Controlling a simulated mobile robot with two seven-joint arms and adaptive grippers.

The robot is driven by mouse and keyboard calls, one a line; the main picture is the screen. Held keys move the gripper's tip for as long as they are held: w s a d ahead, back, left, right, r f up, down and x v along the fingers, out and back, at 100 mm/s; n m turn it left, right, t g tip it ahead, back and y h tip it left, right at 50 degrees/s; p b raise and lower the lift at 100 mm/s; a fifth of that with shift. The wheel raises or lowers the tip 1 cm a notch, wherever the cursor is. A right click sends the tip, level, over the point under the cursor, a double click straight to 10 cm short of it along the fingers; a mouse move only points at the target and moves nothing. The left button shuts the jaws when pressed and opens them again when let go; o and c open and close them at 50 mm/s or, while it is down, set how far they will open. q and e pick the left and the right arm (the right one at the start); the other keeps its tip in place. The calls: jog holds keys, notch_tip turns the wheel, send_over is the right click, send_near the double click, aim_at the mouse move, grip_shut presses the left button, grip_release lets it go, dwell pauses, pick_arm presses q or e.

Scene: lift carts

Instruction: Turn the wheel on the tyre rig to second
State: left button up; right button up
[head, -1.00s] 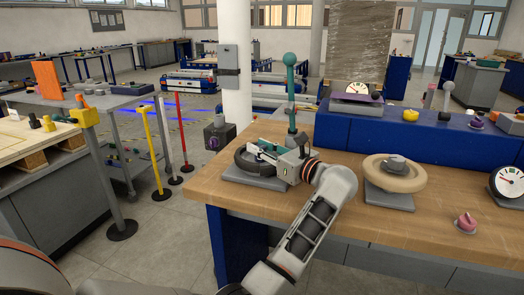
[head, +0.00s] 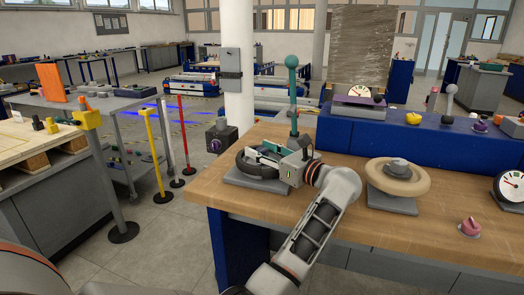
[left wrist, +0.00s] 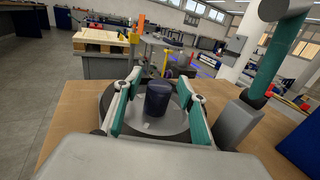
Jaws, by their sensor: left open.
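The tyre rig's wheel is a black ring (head: 246,167) lying flat on a grey base (head: 240,180) at the left end of the wooden bench. My left gripper (head: 262,153) is over the wheel, its fingers apart. In the left wrist view, the dark round hub (left wrist: 158,97) stands up between the two green-padded fingers, with a visible gap on each side. Part of the black ring (left wrist: 108,97) shows beyond the left finger there. I cannot tell whether the fingers touch the ring. No position marks on the rig are readable. My right gripper is not in view.
A green-topped lever (head: 293,95) stands close behind my left gripper. A tan wheel (head: 397,176) sits to the right on the bench, near a gauge (head: 509,185) and a pink knob (head: 470,227). A blue raised shelf (head: 395,138) runs behind.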

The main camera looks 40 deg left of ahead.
aim_at(262, 149)
pick_arm(q)
notch_tip(262, 149, up, 10)
dwell(0.5)
